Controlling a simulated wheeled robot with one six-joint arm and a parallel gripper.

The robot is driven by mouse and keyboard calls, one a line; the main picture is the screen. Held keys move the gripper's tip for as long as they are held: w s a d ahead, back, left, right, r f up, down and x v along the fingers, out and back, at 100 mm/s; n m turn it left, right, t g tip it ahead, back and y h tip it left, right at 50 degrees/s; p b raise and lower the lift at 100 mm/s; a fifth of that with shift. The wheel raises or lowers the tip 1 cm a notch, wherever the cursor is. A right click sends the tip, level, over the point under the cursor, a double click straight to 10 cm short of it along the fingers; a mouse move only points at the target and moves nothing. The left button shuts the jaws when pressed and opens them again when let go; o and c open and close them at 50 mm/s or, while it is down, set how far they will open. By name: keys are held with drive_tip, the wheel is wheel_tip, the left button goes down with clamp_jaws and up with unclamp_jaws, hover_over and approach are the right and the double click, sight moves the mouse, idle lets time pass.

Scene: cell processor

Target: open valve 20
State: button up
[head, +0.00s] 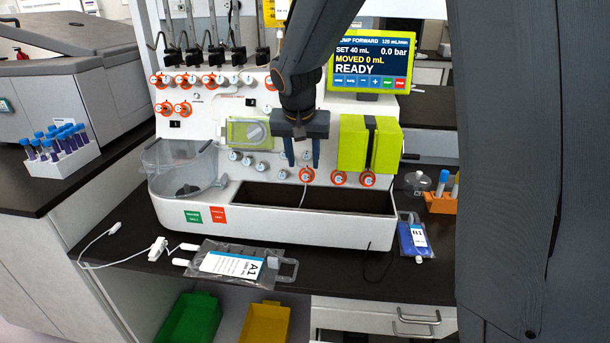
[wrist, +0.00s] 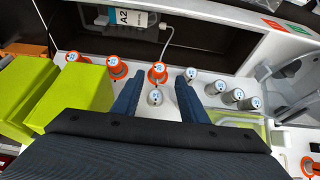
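My gripper (head: 303,163) is open and empty in front of the white panel of the cell processor. In the wrist view its two dark blue fingers (wrist: 157,80) stand apart on either side of a small white valve knob (wrist: 155,97). An orange-collared valve knob (wrist: 157,72) lies just beyond that knob; it also shows in the head view (head: 306,174), below the fingertips. A white knob (wrist: 191,74) sits close to the right finger. I cannot tell contact. The knob numbers are too small to read, so I cannot tell which is valve 20.
Two more orange-collared knobs (head: 339,178) (head: 368,178) sit right, below the yellow-green blocks (head: 370,145). A row of white knobs (head: 262,169) runs left toward a clear bowl (head: 180,165). An open trough (head: 300,198) lies below. The pump screen (head: 372,60) reads READY.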

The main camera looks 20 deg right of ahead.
sight(305, 176)
drive_tip(key=shift+p+x, duration=0.45)
drive_tip(key=shift+x, duration=2.65)
drive_tip(key=shift+c, duration=0.2)
clamp_jaws()
